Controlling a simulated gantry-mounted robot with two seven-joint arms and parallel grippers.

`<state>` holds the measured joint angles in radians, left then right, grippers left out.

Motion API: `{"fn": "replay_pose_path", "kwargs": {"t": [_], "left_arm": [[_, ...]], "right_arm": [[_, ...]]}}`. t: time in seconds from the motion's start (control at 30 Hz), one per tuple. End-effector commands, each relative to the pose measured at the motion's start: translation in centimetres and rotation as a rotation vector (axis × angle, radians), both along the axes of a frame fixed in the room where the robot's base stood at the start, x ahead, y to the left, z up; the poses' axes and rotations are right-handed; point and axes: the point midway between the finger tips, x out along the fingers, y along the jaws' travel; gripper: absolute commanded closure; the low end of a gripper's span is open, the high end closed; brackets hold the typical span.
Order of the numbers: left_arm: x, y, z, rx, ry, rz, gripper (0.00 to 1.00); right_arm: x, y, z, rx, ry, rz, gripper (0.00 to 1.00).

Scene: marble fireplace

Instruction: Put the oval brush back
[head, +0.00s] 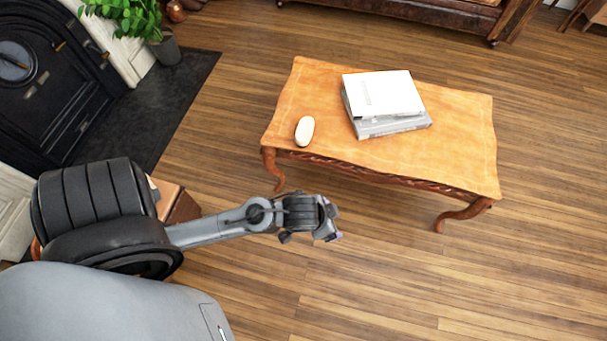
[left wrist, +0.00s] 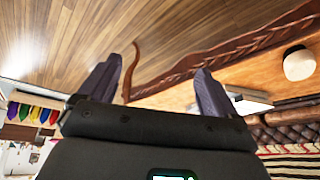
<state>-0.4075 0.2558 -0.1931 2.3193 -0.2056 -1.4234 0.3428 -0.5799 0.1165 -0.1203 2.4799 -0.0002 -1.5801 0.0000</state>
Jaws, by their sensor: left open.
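The oval brush (head: 305,131) shows as a cream oval lying near the left front corner of the wooden coffee table (head: 290,95). It also shows at the right edge of the left wrist view (left wrist: 298,65), outside the jaws. My left gripper (head: 329,228) is in front of the table's front edge, apart from the brush. In the left wrist view its two fingers (left wrist: 158,88) are spread wide with nothing between them. My right gripper is in neither view.
A stack of books (head: 383,100) lies on the table to the right of the brush. The table's right part is bare. A wooden piece of furniture (head: 178,203) stands partly behind my left arm. A black fireplace (head: 50,85) and potted plant (head: 165,48) are at the upper left.

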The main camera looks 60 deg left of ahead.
Motion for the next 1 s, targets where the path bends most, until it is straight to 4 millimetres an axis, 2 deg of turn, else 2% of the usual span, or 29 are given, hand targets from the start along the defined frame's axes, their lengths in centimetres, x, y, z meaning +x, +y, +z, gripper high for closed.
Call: {"fn": "replay_pose_path", "kwargs": {"t": [0.03, 0.1, 0.2, 0.3, 0.77, 0.87, 1.0], "left_arm": [[-1.8, 0.3, 0.5, -0.007, 0.034, 0.013, 0.08], [-3.6, 1.0, 1.0, -0.006, 0.075, 0.015, 0.08], [-5.5, 1.5, 1.5, -0.008, 0.117, 0.016, 0.08], [-6.4, 1.9, 1.8, -0.009, 0.139, 0.013, 0.08], [-6.6, 1.9, 2.4, -0.008, 0.143, 0.009, 0.08], [-6.6, 1.9, 3.5, -0.008, 0.143, 0.008, 0.08], [-6.6, 1.9, 6.2, -0.008, 0.143, 0.008, 0.08]], "right_arm": [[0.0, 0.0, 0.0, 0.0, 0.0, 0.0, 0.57], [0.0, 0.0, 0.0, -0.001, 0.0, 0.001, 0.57], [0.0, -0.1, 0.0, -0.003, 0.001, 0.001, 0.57], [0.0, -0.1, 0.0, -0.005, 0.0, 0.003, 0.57], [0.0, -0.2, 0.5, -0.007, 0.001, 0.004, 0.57], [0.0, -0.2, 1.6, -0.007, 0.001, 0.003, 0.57], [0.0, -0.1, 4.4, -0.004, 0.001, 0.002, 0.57]]}}
